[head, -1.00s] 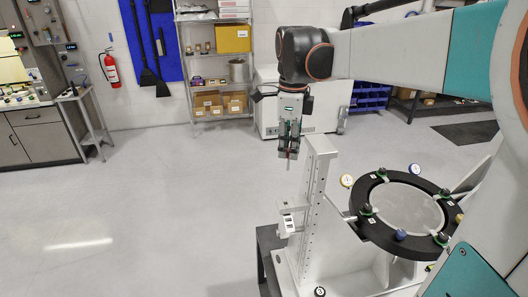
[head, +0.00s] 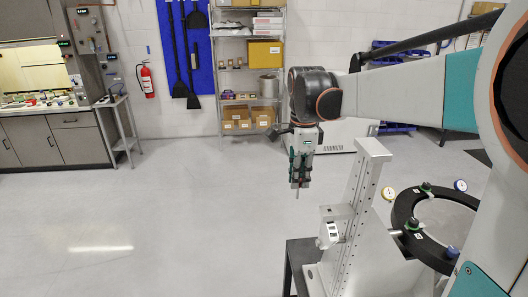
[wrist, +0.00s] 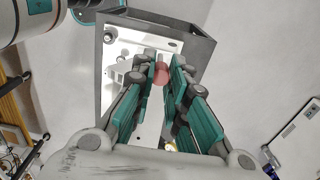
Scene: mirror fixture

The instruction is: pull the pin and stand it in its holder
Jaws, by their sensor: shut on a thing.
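My gripper (head: 300,178) hangs pointing down, left of the tall pale upright (head: 362,205) of the fixture and apart from it. A thin pin (head: 297,193) sticks out below the fingertips. In the wrist view my gripper (wrist: 162,80) is shut on the pin, whose reddish round end (wrist: 161,74) shows between the teal fingers. The fingers hide the rest of it. The black mirror ring (head: 405,212) with green and blue knobs stands right of the upright, partly cut off by my arm. I cannot tell which part is the pin's holder.
A small bracket with a white block (head: 329,232) juts from the upright's left side. A dark stand (head: 291,272) supports the fixture. The floor (head: 150,215) to the left is clear. A shelf rack (head: 250,95) and workbench (head: 60,135) stand at the back.

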